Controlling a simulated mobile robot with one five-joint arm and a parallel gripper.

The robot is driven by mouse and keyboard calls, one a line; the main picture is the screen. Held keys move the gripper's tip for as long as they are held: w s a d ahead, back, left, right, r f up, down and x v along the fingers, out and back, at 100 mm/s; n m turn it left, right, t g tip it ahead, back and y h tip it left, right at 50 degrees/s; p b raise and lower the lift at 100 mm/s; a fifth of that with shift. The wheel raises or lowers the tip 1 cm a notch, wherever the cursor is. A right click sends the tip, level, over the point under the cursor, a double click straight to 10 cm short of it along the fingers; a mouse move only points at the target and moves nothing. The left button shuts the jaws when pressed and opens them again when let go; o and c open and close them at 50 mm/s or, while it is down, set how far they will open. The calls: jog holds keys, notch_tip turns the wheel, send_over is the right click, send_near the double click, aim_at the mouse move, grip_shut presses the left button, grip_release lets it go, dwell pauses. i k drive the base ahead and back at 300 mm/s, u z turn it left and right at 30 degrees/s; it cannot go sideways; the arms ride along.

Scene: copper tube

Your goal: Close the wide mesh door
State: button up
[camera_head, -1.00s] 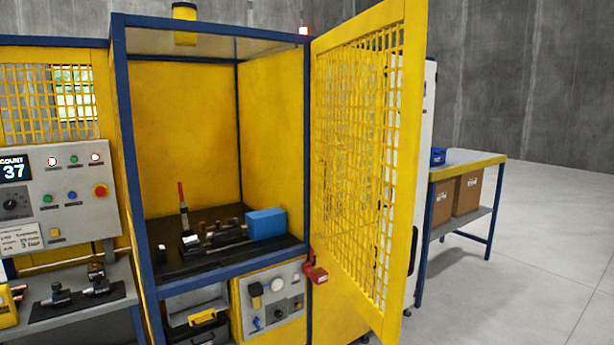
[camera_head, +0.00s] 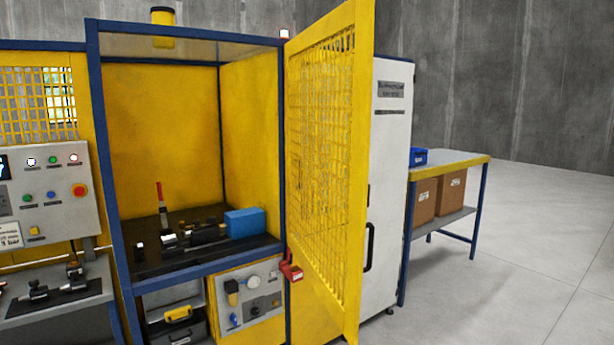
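The wide mesh door (camera_head: 322,165) is a yellow framed panel with a yellow grid. It stands open, swung out toward me from the right post of the blue-framed cell (camera_head: 283,150). The cell's front opening is uncovered, with yellow walls inside. A red latch or lock (camera_head: 290,268) sits low by the hinge-side post, near the door's lower edge. My gripper is not in view.
Inside the cell, a dark worktop (camera_head: 150,262) holds a fixture and a blue box (camera_head: 245,223). A control panel (camera_head: 45,195) is at left. A white cabinet (camera_head: 392,150) and side table (camera_head: 455,160) stand right. Floor at right is clear.

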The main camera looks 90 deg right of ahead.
aim_at(359, 14)
jog(key=u, duration=0.1)
jog(key=k, duration=2.8)
jog(key=z, duration=1.75)
jog(key=i, duration=0.95)
jog(key=u, duration=1.7)
jog(key=k, duration=0.2)
jog(key=u, duration=0.55)
